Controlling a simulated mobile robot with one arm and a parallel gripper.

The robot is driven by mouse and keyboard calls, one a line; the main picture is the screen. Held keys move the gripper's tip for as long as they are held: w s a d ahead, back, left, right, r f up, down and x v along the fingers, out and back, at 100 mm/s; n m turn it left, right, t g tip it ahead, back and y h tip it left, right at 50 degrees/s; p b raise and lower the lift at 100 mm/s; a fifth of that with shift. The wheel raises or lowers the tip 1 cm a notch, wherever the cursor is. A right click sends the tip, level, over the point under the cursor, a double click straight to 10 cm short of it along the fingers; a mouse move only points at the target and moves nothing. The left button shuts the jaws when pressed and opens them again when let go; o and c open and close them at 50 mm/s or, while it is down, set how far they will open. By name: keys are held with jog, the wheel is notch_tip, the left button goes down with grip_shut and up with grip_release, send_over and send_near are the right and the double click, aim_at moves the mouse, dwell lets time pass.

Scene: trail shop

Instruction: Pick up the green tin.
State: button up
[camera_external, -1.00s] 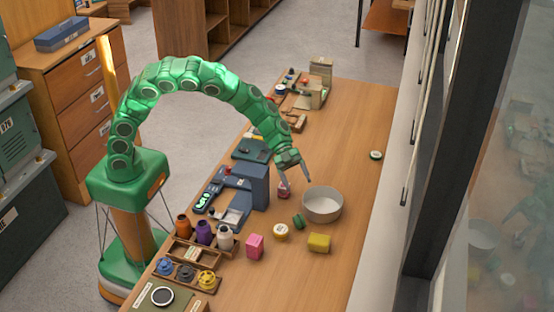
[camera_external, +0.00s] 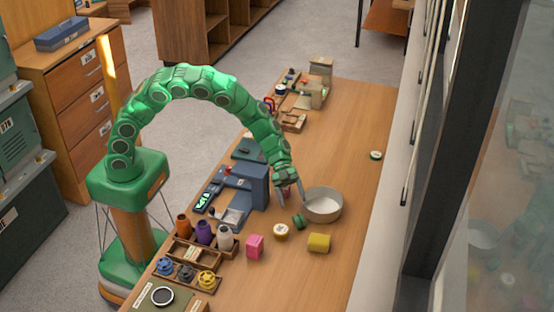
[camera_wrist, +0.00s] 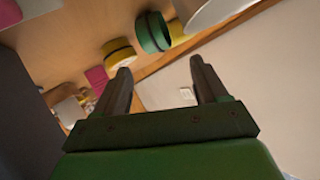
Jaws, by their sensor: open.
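A small green tin (camera_external: 298,221) sits on the wooden bench, just in front of the pale bowl. In the wrist view the green tin (camera_wrist: 153,32) shows at the top, beyond my fingers. My gripper (camera_external: 293,201) is open and empty, pointing down a little behind and above the green tin, close to the bowl's left side. Its two fingers stand apart in the wrist view (camera_wrist: 163,78). I see no contact between the fingers and the tin.
The pale bowl (camera_external: 322,214) stands close behind the tin. A blue box-like machine (camera_external: 256,186) is left of my gripper.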

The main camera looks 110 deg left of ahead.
aim_at(297, 216)
jog(key=shift+d+f, duration=0.1)
jog(key=shift+f, duration=0.35)
jog(key=x, duration=0.4)
jog(key=shift+w+d+f, duration=0.15)
jog(key=shift+w+d, duration=0.1)
jog(key=c, duration=1.3)
jog(key=shift+c, duration=0.2)
